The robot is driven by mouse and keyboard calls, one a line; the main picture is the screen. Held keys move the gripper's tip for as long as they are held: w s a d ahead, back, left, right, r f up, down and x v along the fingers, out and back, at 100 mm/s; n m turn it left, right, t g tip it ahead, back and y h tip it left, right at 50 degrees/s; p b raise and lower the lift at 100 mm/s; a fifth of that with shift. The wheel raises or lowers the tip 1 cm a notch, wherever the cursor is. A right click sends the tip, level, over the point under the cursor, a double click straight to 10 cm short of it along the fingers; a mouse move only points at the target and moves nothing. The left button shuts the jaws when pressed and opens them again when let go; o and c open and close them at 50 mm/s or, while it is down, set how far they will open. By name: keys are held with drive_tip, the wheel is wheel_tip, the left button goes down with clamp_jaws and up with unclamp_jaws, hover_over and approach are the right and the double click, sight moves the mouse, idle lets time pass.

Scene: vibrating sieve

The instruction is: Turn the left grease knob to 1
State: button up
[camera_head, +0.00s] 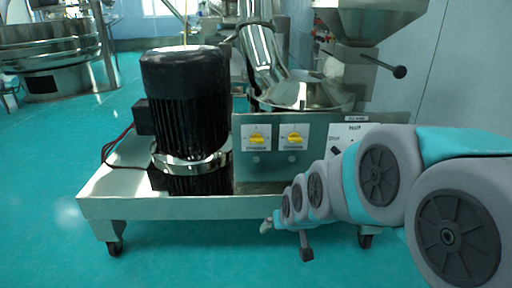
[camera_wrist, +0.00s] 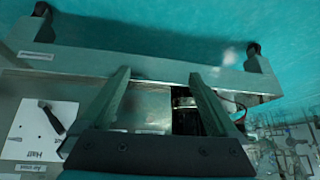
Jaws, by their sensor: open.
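Two yellow knobs on white plates sit side by side on the grey metal panel (camera_head: 265,170) in the head view. The left knob (camera_head: 257,138) and the right knob (camera_head: 294,138) look alike; their markings are too small to read. My gripper (camera_wrist: 160,82) is open in the wrist view, its two fingers apart with nothing held between them. In the head view my arm reaches in from the right, its end low in front of the cart and below the knobs, touching neither. I cannot make out the knobs in the wrist view.
A black motor (camera_head: 185,110) stands on the wheeled cart (camera_head: 130,207) left of the panel. A steel hopper (camera_head: 365,20) and a black-knobbed lever (camera_head: 398,71) are above right. A white plate marked Half (camera_wrist: 42,130) shows in the wrist view. Green floor (camera_head: 45,190) lies open at the left.

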drive_tip(key=w+a+t+y+b, duration=0.1)
drive_tip(key=w+a+t, duration=0.15)
drive_tip(key=w, duration=0.55)
drive_tip(key=w+a+t, duration=0.2)
drive_tip(key=w+t, duration=0.1)
drive_tip(key=w, duration=0.4)
drive_tip(key=m+t+h+b, duration=0.2)
drive_tip(key=t+b, duration=0.1)
drive_tip(key=t, duration=0.8)
approach(257, 142)
drive_tip(key=shift+w+r, duration=0.5)
drive_tip(key=shift+w, duration=0.15)
drive_tip(key=shift+g, duration=0.25)
drive_tip(key=shift+x, duration=3.55)
drive_tip(key=c, duration=1.4)
